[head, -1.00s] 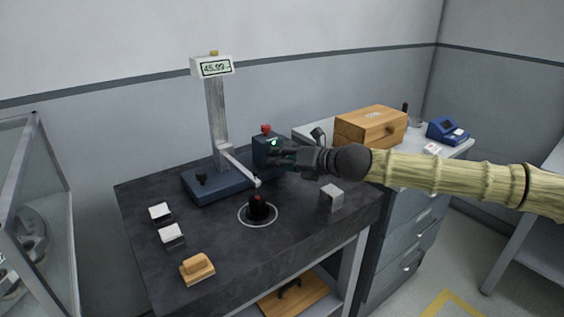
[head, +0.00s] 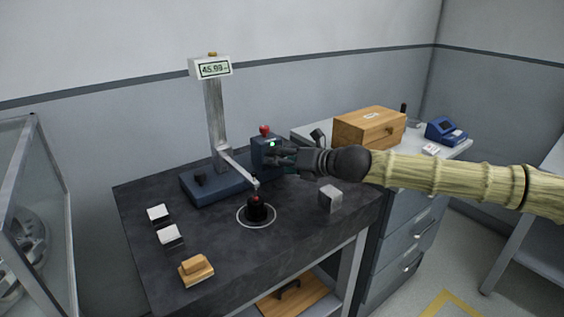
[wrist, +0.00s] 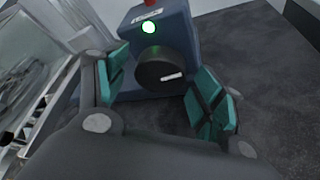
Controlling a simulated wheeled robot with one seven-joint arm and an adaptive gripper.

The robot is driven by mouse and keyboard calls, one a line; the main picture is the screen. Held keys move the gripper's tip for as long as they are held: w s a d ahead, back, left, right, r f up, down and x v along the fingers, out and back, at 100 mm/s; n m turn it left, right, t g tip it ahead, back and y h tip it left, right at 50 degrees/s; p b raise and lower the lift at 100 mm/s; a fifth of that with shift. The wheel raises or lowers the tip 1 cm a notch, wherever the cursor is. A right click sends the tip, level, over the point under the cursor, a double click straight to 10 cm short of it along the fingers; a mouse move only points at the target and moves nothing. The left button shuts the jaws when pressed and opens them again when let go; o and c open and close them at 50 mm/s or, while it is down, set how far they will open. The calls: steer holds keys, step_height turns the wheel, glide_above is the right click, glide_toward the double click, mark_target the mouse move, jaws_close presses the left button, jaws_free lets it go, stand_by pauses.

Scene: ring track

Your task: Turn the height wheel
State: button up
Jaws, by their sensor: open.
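The height gauge has a blue base (head: 205,190), a grey upright column (head: 215,120) and a display (head: 211,68) on top, reading about 45.98. Its arm (head: 240,168) reaches over a black, red-topped piece (head: 256,209) inside a white ring. At the base's right end stands a blue housing (head: 265,150) with a lit green lamp and a red knob. The wheel (wrist: 160,70), black and round with a white mark, is on its front. My gripper (wrist: 165,88) is open, teal pads either side of the wheel. Contact cannot be told. The fingertips are small in the head view (head: 282,158).
Two white-topped blocks (head: 158,215) (head: 171,236) and a wooden block (head: 196,270) lie on the dark table's left side. A grey block (head: 330,198) stands below my arm. A wooden box (head: 369,129) and a blue device (head: 446,131) sit on the cabinet behind.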

steer(key=v, duration=1.1)
steer(key=shift+s+d, duration=0.25)
steer(key=shift+d, duration=0.1)
